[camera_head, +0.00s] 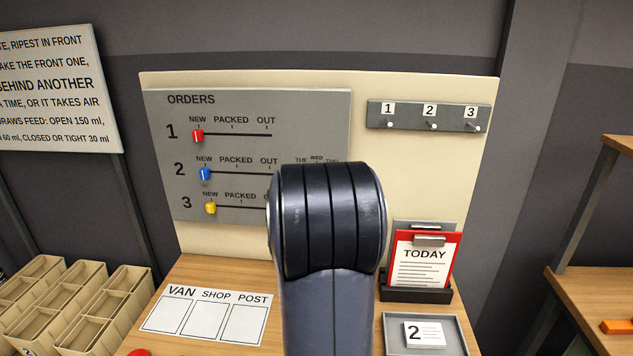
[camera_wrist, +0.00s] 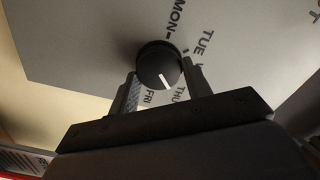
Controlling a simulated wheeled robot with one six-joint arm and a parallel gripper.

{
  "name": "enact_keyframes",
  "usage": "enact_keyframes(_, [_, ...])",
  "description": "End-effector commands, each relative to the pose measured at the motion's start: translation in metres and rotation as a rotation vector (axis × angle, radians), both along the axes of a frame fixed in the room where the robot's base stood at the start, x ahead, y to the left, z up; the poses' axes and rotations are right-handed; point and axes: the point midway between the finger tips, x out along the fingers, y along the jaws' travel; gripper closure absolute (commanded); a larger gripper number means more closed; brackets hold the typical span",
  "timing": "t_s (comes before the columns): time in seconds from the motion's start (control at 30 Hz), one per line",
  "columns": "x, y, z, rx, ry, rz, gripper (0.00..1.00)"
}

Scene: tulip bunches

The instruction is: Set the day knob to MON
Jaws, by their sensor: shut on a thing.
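The day knob (camera_wrist: 152,58) is round and black with a white pointer line, on a grey panel (camera_wrist: 95,45) in the wrist view. Around it I read MON, TUE, THU and FRI; WED is hidden there by a finger. The pointer line points to the lower right, between the THU and FRI labels. My gripper (camera_wrist: 160,68) is shut on the knob, one finger on each side. In the head view my arm hides the knob; only the tops of TUE, WED and THU show above it on the orders panel (camera_head: 260,130).
Red (camera_head: 198,135), blue (camera_head: 205,174) and yellow (camera_head: 210,208) sliders sit at NEW, left of my arm. A hook rail (camera_head: 400,113) is at the upper right. A TODAY clipboard (camera_head: 424,265) and grey tray (camera_head: 395,335) stand right of my arm.

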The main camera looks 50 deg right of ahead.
Motion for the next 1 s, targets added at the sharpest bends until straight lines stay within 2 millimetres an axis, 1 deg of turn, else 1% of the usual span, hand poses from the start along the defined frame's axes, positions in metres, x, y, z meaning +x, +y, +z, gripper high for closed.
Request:
enact_keyframes(0.03, [-0.0001, 0.0000, -0.0001, 0.000, 0.000, 0.000, 0.65])
enact_keyframes(0.17, [-0.0001, 0.0000, -0.0001, 0.000, 0.000, 0.000, 0.76])
enact_keyframes(0.2, [-0.0001, 0.0000, -0.0001, 0.000, 0.000, 0.000, 0.76])
enact_keyframes(0.37, [-0.0001, 0.0001, -0.0004, -0.008, 0.009, 0.000, 0.76])
enact_keyframes(0.57, [0.0000, 0.0000, -0.0010, -0.049, 0.060, -0.001, 0.76])
enact_keyframes(0.77, [0.0004, 0.0001, -0.0013, -0.136, 0.168, -0.002, 0.76])
enact_keyframes(1.0, [0.0008, 0.0005, -0.0003, -0.276, 0.343, -0.001, 0.76])
